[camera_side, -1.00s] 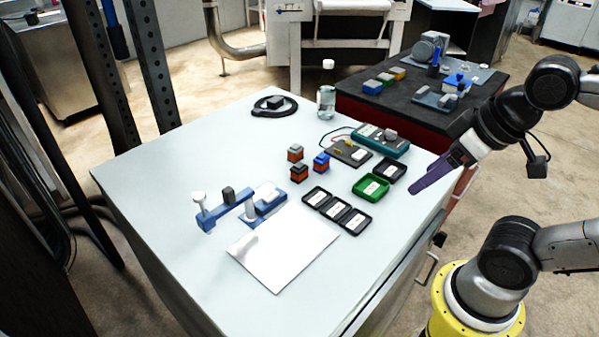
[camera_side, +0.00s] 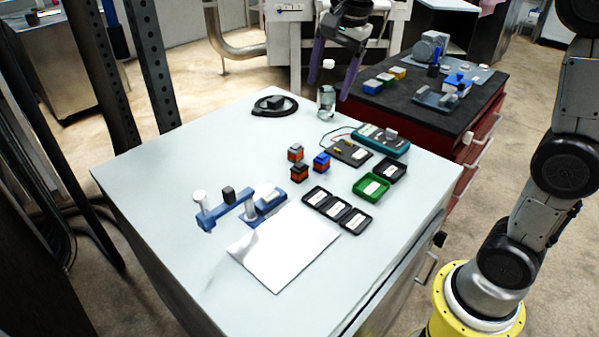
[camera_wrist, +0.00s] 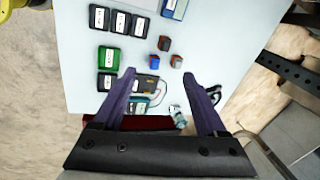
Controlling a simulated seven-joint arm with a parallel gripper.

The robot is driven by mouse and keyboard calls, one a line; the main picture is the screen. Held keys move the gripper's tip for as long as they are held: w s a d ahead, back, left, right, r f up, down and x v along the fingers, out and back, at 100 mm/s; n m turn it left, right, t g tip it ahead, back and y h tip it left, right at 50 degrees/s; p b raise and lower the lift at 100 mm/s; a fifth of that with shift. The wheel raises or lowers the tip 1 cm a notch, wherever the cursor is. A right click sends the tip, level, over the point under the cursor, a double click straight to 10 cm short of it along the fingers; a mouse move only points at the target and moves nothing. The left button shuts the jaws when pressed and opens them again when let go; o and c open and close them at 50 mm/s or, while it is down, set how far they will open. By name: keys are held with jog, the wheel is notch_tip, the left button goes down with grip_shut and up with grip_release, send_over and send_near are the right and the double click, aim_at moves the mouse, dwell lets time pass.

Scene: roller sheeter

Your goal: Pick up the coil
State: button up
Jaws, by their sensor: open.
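Three small blocks with orange-red and dark bands stand mid-table: one grey-topped (camera_side: 295,153), one black-topped (camera_side: 299,172) and one blue-topped (camera_side: 321,163). A black ring-like loop (camera_side: 270,106) with a dark block lies at the back left corner; it is partly hidden behind a finger in the wrist view (camera_wrist: 215,94). I cannot tell for certain which of these is the coil. My gripper (camera_side: 330,90) is open, with purple fingers pointing down over the table's back edge, apart from the blocks. In the wrist view my gripper (camera_wrist: 160,76) has nothing between its fingertips.
A clear jar (camera_side: 326,103) stands near my fingers, with a white cap-like piece (camera_side: 328,64) above it. A teal meter (camera_side: 383,140), green box (camera_side: 370,187), black trays (camera_side: 336,209), blue fixture (camera_side: 235,207) and white sheet (camera_side: 283,248) occupy the table. The front left is clear.

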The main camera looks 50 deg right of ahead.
jog(key=w+d+f+m+g, duration=0.1)
jog(key=w+f, duration=0.4)
jog(key=w, duration=0.2)
jog(key=g, duration=0.1)
send_over(299, 164)
notch_tip(299, 164, down, 5)
jog(key=shift+m+g, duration=0.3)
jog(key=shift+g, duration=0.2)
jog(key=f, duration=1.1)
jog(key=shift+w+d+f, duration=0.1)
jog(key=shift+w, duration=0.1)
jog(key=shift+s+f, duration=0.15)
jog(key=shift+f, duration=1.5)
jog(key=shift+s+f, duration=0.15)
jog(key=shift+f, duration=1.45)
jog(key=shift+c, duration=0.3)
jog(key=shift+r, duration=0.1)
grip_shut()
